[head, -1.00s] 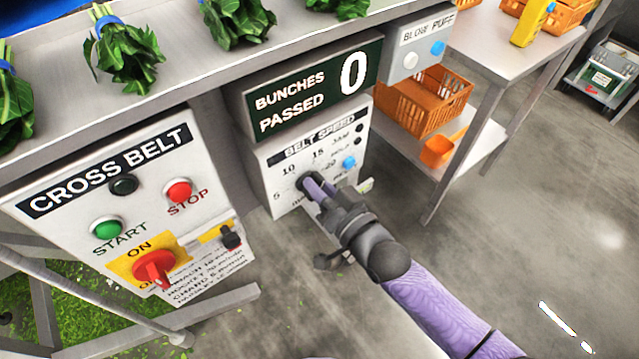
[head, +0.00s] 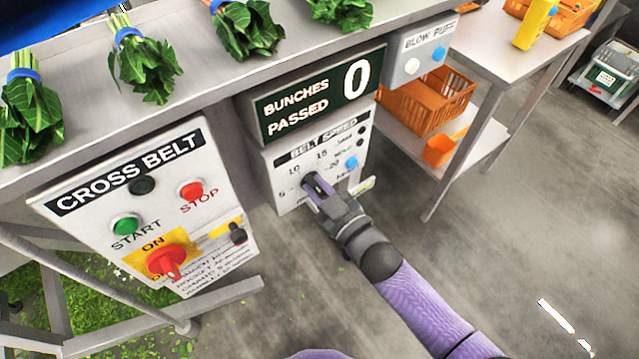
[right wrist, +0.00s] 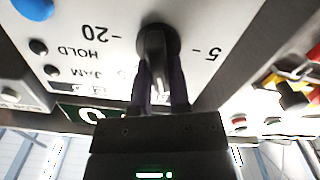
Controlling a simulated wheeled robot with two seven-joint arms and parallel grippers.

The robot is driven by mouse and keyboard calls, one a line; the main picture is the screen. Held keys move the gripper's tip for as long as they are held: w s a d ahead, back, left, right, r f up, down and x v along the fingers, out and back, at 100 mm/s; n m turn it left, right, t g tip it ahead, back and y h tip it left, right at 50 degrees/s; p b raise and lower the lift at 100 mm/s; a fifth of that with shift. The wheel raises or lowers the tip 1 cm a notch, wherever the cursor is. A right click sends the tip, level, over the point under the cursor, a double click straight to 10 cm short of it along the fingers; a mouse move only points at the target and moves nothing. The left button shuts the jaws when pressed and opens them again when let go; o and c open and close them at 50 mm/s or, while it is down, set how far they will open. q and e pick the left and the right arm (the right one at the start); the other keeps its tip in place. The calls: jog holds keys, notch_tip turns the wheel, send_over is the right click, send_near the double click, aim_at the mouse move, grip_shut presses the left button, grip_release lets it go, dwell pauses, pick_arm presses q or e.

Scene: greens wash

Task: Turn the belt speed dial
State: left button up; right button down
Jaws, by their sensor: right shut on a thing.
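The belt speed dial (right wrist: 157,45) is a black knob on the white belt speed panel (head: 290,195), below the counter display. In the head view the dial (head: 308,179) is partly covered by my right gripper (head: 318,188). My right gripper's purple fingers (right wrist: 161,88) are on either side of the dial's grip in the right wrist view, shut on it. Numbers 5, 10, 15 and 20 ring the dial. In the right wrist view the dial's pointer stands roughly upright in the picture. My left gripper is not in view.
The cross belt panel (head: 85,222) with red stop button (head: 191,190), green start button (head: 125,226) and red switch (head: 167,261) is to the left. A blue button (head: 351,162) is right of the dial. Bunches of greens (head: 247,28) lie on the belt above. Orange crates (head: 427,100) stand at right.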

jog(key=shift+n, duration=0.7)
jog(key=shift+a+n, duration=0.1)
jog(key=shift+n, duration=0.2)
jog(key=c, duration=0.6)
grip_release()
jog(key=shift+s, duration=0.1)
jog(key=p+v, duration=0.3)
jog(key=v, duration=0.7)
